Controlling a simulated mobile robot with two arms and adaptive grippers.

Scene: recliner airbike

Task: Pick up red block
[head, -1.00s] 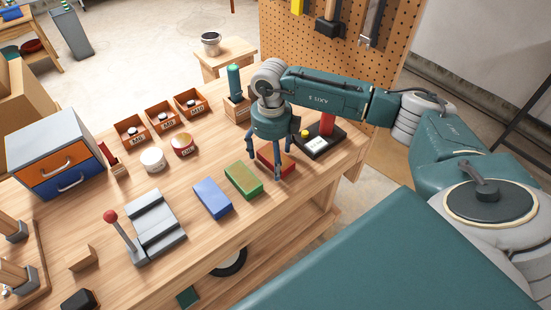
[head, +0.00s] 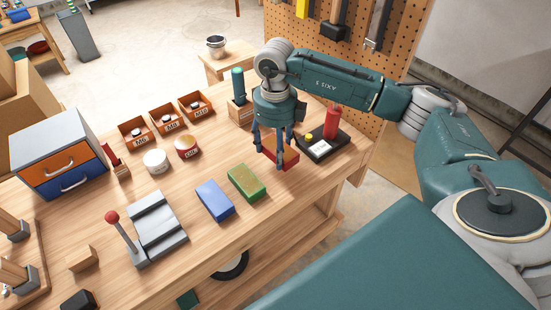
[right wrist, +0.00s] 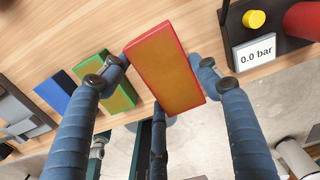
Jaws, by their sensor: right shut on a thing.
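The red block (head: 291,158) is between the fingers of my right gripper (head: 271,154), near the right end of the workbench. The gripper is shut on it, and the block looks raised a little above the bench top. In the right wrist view the block (right wrist: 165,62) shows a brownish-orange top with red edges, tilted in the picture, with blue fingers on either side and one below. The fingers partly hide the block in the head view. My left gripper is not in view.
A green block (head: 245,183) and a blue block (head: 214,200) lie to the left on the workbench (head: 215,255). A black gauge base with a red cylinder (head: 331,122) stands close to the right. A green cylinder on a wooden holder (head: 238,87) stands behind.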

